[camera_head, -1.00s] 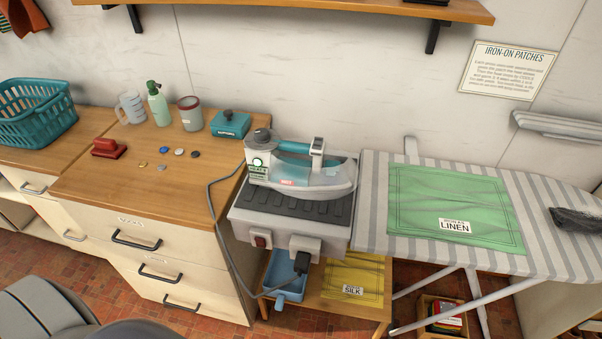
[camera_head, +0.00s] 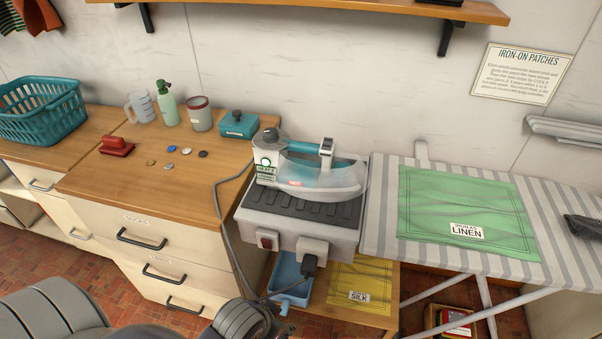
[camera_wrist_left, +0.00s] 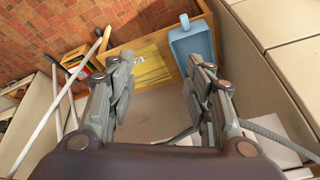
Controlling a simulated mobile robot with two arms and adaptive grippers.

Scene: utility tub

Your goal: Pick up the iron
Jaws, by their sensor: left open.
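The iron (camera_head: 317,176), white with a teal handle, rests on the dark ribbed plate of the grey steam station (camera_head: 298,223) between the wooden counter and the ironing board. A green light glows at its left end. In the head view my left arm comes in at the bottom left, low and in front of the station, well below the iron. In the left wrist view my left gripper (camera_wrist_left: 160,72) has its fingers spread apart with nothing between them. The iron is not recognisable in the wrist view. My right gripper is not in view.
A grey cord (camera_head: 222,215) hangs left of the station. A blue scoop-like tray (camera_head: 290,278) and yellow silk cloth (camera_head: 362,285) lie on the low shelf below. The striped ironing board (camera_head: 382,225) holds green linen (camera_head: 462,208).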

